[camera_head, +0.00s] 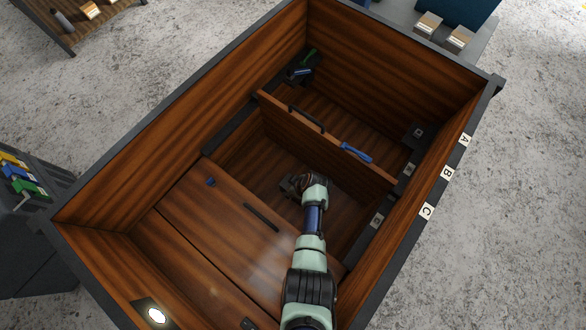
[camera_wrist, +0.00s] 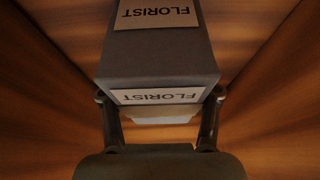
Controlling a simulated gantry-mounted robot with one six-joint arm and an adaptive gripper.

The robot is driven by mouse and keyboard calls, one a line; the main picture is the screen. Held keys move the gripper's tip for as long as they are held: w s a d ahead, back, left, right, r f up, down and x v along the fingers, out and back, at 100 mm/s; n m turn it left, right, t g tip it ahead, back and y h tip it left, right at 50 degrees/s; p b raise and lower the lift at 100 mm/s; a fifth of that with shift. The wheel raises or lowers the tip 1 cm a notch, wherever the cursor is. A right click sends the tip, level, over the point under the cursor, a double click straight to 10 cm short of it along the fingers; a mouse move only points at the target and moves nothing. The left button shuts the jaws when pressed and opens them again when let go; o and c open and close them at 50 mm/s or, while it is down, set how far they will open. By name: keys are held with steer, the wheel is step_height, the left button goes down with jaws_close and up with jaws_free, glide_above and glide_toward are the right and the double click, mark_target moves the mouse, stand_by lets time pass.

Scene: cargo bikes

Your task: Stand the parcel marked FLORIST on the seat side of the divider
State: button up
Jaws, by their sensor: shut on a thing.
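The FLORIST parcel (camera_wrist: 160,60), a dark grey box with tan FLORIST labels on two faces, fills the upper middle of the wrist view. My gripper (camera_wrist: 160,97) is shut on it, one finger on each side. In the head view my gripper (camera_head: 298,186) is low in the compartment between the divider and the wooden panel with the black handle. The parcel is mostly hidden there by my arm. The divider (camera_head: 325,140) is an upright wooden board across the box. I cannot tell whether the parcel touches the floor.
The wooden panel (camera_head: 225,215) covers the near part of the cargo box. A blue-handled tool (camera_head: 356,153) lies at the divider's top edge. A dark tool (camera_head: 301,68) is in the far compartment's corner. Labels A, B and C mark the right rim (camera_head: 437,190).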

steer(key=shift+f, duration=0.15)
steer(key=o, duration=1.5)
steer(key=shift+c, duration=0.2)
steer(key=shift+r, duration=0.4)
steer(key=p+v, duration=0.4)
steer(key=shift+f, duration=0.2)
